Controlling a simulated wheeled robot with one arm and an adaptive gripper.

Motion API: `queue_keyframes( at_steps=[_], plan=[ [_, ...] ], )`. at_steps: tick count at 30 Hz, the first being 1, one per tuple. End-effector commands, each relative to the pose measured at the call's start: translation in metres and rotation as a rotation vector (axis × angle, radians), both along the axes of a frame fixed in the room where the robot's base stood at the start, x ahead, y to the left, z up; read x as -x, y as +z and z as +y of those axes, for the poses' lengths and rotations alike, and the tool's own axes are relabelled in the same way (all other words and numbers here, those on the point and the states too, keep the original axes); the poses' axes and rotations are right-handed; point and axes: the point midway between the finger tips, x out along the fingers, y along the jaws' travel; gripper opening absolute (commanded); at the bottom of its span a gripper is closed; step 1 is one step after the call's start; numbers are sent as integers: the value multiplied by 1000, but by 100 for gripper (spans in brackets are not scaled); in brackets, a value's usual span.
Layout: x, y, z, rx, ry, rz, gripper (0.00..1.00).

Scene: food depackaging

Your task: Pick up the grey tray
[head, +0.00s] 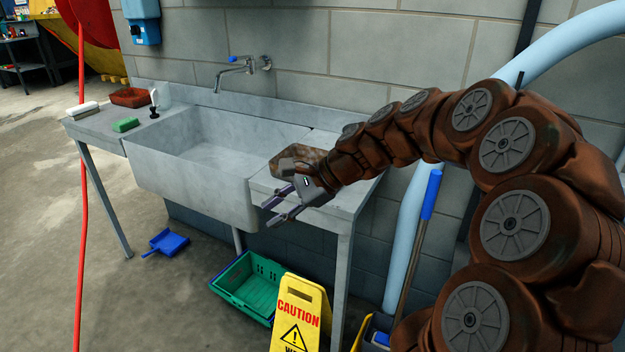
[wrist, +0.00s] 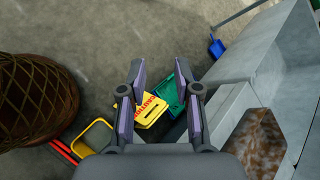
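I cannot make out a clearly grey tray in either view. A flat, mottled brown and grey piece (head: 290,158) lies on the right counter of the sink, partly hidden behind my wrist. It also shows at the lower right of the wrist view (wrist: 258,145); I cannot tell if it is a tray. My gripper (head: 272,211) is open and empty, in front of the right counter's front edge. In the wrist view its two fingers (wrist: 160,70) are spread apart, with the floor below them.
A reddish-brown tray (head: 130,97), a green sponge (head: 125,125) and a spray bottle (head: 154,103) stand left of the sink basin (head: 190,180). Below are a green crate (head: 240,290), a yellow caution sign (head: 297,325) and a blue dustpan (head: 167,242). The left floor is mostly clear.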

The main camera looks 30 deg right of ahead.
Motion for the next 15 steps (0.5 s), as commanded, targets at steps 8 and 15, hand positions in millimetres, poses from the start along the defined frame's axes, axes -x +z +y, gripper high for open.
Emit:
queue_keyframes(
  at_steps=[8, 15],
  plan=[
    [-51, -11, -157, -390, -545, 50, 32],
    [-54, -15, -219, -534, -726, 60, 32]
  ],
)
